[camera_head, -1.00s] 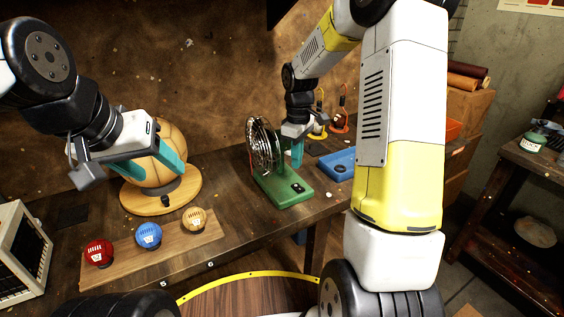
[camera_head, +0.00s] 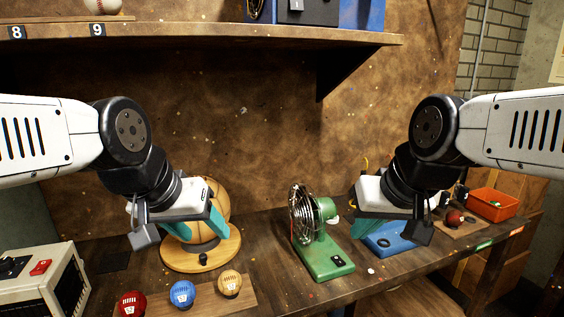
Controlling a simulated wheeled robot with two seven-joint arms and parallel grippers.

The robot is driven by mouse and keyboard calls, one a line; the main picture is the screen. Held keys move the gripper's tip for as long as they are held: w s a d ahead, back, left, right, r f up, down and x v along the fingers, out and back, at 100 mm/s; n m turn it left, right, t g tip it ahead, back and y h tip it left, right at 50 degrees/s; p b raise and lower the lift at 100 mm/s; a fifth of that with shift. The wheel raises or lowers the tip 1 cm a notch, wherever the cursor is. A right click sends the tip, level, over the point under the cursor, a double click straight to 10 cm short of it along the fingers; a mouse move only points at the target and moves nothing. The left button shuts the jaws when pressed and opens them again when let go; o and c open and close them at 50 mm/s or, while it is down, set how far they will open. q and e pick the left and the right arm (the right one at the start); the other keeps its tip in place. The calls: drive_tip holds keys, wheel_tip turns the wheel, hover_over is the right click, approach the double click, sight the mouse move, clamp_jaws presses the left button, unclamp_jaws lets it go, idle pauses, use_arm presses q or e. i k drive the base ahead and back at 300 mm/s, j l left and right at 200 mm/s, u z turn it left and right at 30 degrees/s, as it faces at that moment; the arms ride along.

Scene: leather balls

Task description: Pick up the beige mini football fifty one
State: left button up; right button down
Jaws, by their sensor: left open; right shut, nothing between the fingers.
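A small beige ball (camera_head: 229,281) with a white label sits at the right end of a wooden board on the table. A blue ball (camera_head: 182,292) and a red ball (camera_head: 132,304) sit to its left on the same board. My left gripper (camera_head: 203,245) is open and empty, its teal fingers spread in front of a large tan ball, above and behind the beige ball. My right gripper (camera_head: 396,237) is shut and empty over the blue tray, far to the right of the beige ball. The writing on the balls is too small to read.
The large tan ball (camera_head: 217,202) rests on a round wooden stand (camera_head: 190,262). A green fan (camera_head: 319,232) stands mid-table. A blue tray (camera_head: 384,243) and an orange bin (camera_head: 492,204) lie right. A beige device (camera_head: 42,284) stands at left. A shelf (camera_head: 200,34) runs above.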

sight(230, 282)
drive_tip(key=k+l, duration=0.3)
drive_tip(key=k, duration=0.15)
drive_tip(key=k+l+u, duration=0.1)
drive_tip(key=u, duration=0.25)
drive_tip(key=k+u, duration=0.35)
drive_tip(key=k+l+u, duration=0.1)
drive_tip(key=u, duration=0.9)
